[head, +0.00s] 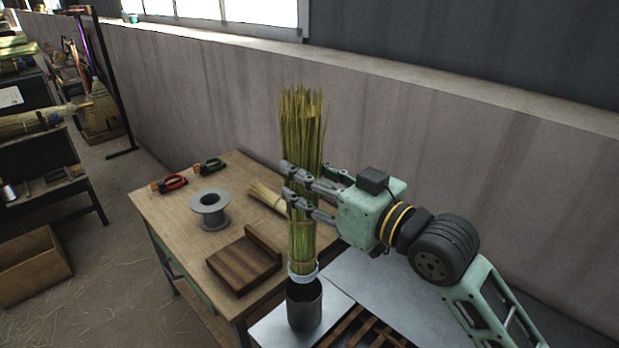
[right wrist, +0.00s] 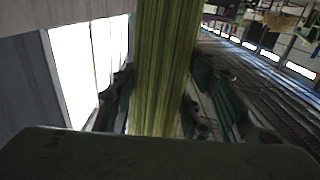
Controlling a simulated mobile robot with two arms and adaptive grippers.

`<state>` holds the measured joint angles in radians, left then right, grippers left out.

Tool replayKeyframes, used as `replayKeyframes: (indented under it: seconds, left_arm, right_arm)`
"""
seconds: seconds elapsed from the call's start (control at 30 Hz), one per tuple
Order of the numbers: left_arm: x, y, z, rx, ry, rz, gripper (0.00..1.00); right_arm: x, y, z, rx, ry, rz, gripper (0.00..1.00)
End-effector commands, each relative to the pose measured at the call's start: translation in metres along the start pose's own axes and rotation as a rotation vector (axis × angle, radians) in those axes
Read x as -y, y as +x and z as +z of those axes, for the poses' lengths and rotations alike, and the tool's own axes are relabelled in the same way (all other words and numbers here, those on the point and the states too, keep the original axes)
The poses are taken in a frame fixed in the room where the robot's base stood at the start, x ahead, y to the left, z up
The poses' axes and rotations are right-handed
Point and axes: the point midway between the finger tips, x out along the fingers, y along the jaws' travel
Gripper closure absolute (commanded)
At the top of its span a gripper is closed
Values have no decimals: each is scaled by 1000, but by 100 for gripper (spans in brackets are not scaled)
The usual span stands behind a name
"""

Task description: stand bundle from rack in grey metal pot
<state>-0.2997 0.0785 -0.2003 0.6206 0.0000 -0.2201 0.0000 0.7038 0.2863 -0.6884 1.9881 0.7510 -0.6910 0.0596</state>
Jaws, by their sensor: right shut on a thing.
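A tall bundle of green-yellow broom straw (head: 302,240) stands upright in the head view, with a pale band near its lower end. My right gripper (head: 286,182) is shut around the middle of the bundle. The right wrist view shows the straw (right wrist: 163,65) running between the fingers (right wrist: 158,105). The grey metal pot (head: 304,308) stands directly below the bundle on a metal surface. The bundle's lower end is at or just above the pot's rim; I cannot tell if it is inside. My left gripper does not show.
A wooden table (head: 175,215) holds a grey spool (head: 210,208), red-handled and green-handled tools (head: 172,184), a brown wooden block (head: 243,262) and a smaller straw bundle (head: 266,196). A slatted rack (head: 358,329) is right of the pot. A wall runs behind.

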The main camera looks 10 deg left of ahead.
Motion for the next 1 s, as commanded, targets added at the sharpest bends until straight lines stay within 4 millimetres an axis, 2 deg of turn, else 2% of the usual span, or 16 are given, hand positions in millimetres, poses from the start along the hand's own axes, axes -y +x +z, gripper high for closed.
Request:
replayKeyframes:
  seconds: [0.03, 0.37, 1.0]
  left_arm:
    - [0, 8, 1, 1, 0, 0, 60]
    - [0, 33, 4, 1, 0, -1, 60]
    - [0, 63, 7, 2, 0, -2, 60]
  right_arm:
    - [0, 0, 8, -1, 0, 0, 86]
    - [1, 0, 35, -1, 0, -1, 86]
    - [1, 1, 85, 1, 0, -1, 86]
